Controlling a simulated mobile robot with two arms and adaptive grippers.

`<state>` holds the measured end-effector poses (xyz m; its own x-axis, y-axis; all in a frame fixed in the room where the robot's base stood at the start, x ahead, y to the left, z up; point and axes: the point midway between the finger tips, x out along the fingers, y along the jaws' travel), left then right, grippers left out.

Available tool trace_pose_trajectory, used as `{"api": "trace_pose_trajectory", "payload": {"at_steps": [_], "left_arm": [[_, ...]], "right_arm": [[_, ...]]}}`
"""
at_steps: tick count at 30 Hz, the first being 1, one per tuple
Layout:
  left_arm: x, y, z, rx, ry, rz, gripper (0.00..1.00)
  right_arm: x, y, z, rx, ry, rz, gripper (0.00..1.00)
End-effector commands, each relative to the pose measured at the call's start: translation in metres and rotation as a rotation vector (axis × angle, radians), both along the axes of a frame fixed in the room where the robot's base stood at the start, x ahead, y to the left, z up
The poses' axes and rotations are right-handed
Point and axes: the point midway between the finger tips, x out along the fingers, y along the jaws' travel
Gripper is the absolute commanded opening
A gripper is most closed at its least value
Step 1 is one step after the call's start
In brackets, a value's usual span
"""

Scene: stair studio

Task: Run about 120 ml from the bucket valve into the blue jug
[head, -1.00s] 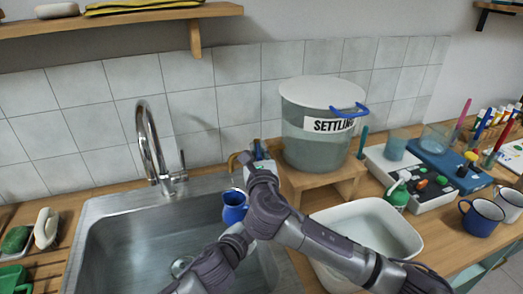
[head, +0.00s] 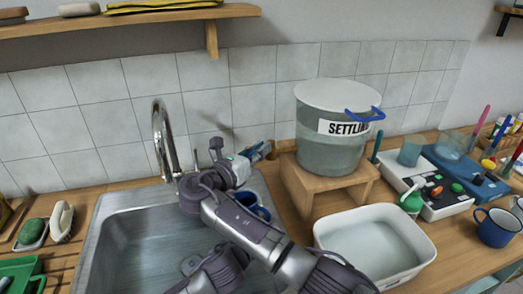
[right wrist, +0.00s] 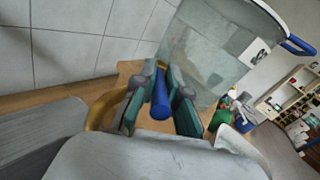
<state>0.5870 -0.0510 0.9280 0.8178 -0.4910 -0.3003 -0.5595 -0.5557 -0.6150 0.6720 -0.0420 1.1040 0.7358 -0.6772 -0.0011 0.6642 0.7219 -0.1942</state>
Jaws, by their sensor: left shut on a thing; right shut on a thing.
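The grey translucent bucket (head: 325,150), labelled "SETTLING", stands on a wooden stand (head: 311,186) right of the sink. My right gripper (head: 262,152) is at the bucket's left side, shut on the blue valve handle; in the right wrist view the blue handle (right wrist: 160,103) sits between its fingers. A brass-coloured curved part (right wrist: 98,112) shows beside them. The blue jug (head: 252,203) is low over the sink's right edge, partly covered by my right arm. My left gripper (head: 243,214) is shut on the jug, mostly hidden behind that arm. Water flow and the jug's inside cannot be seen.
The steel sink (head: 130,245) with its tall faucet (head: 160,140) is at the left. A white basin (head: 425,247) stands in front of the stand.

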Motion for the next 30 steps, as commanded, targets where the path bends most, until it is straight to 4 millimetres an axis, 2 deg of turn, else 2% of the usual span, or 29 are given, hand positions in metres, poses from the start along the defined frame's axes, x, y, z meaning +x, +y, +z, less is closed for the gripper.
{"api": "trace_pose_trajectory", "payload": {"at_steps": [16,17,21,30], "left_arm": [[0.0003,-0.0003,0.0012,0.0,-0.002,-0.001,0.0],[0.0003,-0.0003,0.0012,0.0,-0.002,-0.001,0.0],[0.0003,-0.0003,0.0012,0.0,-0.002,-0.001,0.0],[0.0003,-0.0003,0.0012,0.0,-0.002,-0.001,0.0]], "right_arm": [[0.0005,0.0012,0.0006,-0.001,-0.002,-0.021,0.0],[0.0005,0.0012,0.0006,-0.001,-0.002,-0.021,0.17],[0.0004,0.0012,0.0005,-0.001,-0.002,-0.021,0.38],[0.0003,0.0012,0.002,-0.001,-0.002,-0.021,0.38]]}}
